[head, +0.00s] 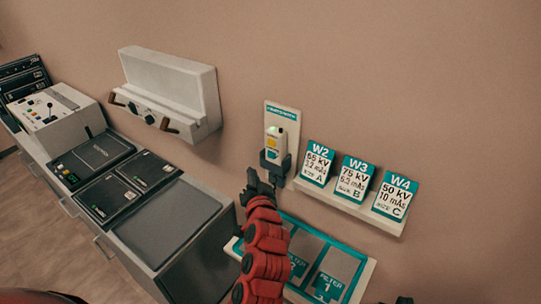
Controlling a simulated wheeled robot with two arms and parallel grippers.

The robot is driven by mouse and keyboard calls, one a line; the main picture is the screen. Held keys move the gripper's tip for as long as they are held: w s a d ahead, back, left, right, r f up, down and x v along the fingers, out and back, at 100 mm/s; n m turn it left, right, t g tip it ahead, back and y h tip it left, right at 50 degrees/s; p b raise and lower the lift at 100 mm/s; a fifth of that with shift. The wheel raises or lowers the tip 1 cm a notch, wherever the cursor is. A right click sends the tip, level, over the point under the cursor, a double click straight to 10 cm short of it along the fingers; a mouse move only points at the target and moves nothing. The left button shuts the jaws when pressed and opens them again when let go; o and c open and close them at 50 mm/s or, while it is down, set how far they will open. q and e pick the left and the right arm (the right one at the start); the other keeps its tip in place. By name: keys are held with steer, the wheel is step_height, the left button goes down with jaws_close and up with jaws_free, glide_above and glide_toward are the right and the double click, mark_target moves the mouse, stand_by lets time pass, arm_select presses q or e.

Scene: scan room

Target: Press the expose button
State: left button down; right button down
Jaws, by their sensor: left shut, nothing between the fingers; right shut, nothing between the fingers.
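A white hand switch (276,146) with a yellow patch and a small greenish light on top stands upright in a dark cradle (275,165) on the wall. I cannot read which button is the expose button. My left gripper (252,178), on the red arm, is shut and empty. It is just below and left of the cradle in the picture; whether it touches it I cannot tell. Only a dark tip of my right gripper (404,300) shows at the bottom edge; it is shut and far from the switch.
A shelf (350,207) right of the switch holds cards W2, W3 and W4. A teal filter tray (361,272) lies below, partly behind my arm. A white wall-mounted box (170,80) is upper left. A counter (165,225) with a control console (50,115) runs along the left.

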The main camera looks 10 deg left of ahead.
mark_target(267, 154)
arm_select(q)
steer(key=shift+w+d+f+b, duration=0.1)
steer(key=shift+w+d+b, duration=0.2)
steer(key=shift+w, duration=0.6)
steer(key=shift+w+d+r+b, duration=0.1)
steer(key=shift+w+d+b, duration=0.2)
steer(key=shift+w, duration=0.65)
steer(key=shift+w+d+f+b, duration=0.15)
steer(key=shift+w+d, duration=0.25)
steer(key=shift+w, duration=0.5)
steer(key=shift+w+d+b, duration=0.15)
steer(key=shift+w+b, duration=0.3)
steer(key=shift+w+d+b, duration=0.2)
steer(key=shift+w+b, duration=0.3)
stand_by(0.7)
stand_by(0.5)
steer(key=shift+s+a, duration=0.2)
steer(key=shift+s, duration=0.3)
steer(key=shift+s+a, duration=0.15)
steer(key=shift+s, duration=0.35)
